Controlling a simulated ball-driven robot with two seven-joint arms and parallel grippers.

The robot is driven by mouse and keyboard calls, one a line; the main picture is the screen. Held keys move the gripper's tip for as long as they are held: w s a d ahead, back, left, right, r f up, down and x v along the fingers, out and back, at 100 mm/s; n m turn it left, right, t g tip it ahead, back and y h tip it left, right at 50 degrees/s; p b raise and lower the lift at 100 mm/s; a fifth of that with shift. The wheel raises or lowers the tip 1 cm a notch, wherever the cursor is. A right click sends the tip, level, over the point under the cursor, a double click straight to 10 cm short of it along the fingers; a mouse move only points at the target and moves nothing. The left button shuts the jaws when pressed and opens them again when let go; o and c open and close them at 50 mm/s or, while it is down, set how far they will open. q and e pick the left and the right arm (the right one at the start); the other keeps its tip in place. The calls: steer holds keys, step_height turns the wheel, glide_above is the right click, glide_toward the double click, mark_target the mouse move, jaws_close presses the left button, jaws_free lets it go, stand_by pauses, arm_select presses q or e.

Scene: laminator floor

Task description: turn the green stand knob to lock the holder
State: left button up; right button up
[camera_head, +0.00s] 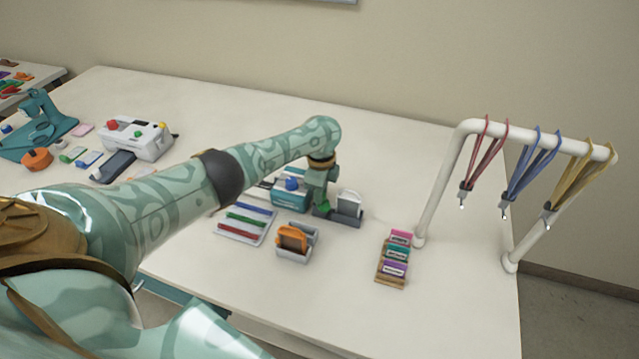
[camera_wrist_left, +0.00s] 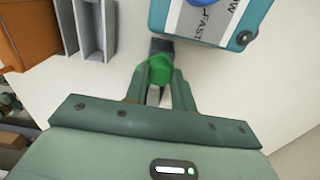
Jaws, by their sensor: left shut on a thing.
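The green stand knob (camera_head: 322,209) is low at the left end of a small grey stand that carries a white upright holder (camera_head: 350,201). In the left wrist view the green knob (camera_wrist_left: 159,68) sits between the fingertips. My left gripper (camera_head: 319,196) reaches down from above and is shut on the knob. In the left wrist view a dark grey part (camera_wrist_left: 161,46) shows just beyond the knob; the rest of the stand is hidden there. The knob's turn angle cannot be told. My right gripper is not in view.
A teal box with a blue knob (camera_head: 291,184) stands close left of the gripper. A grey holder with an orange item (camera_head: 292,239) is in front. A tray of coloured strips (camera_head: 245,223), a card rack (camera_head: 391,275) and a white lanyard rail (camera_head: 440,185) stand around. Bare table lies between.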

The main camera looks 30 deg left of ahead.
arm_select(q)
steer(key=n+p, duration=0.2)
steer(key=n, duration=0.2)
steer(key=shift+d+n, duration=0.1)
steer(key=shift+n, duration=0.2)
steer(key=shift+n+p, duration=0.45)
steer(key=shift+n, duration=1.75)
steer(key=o, duration=1)
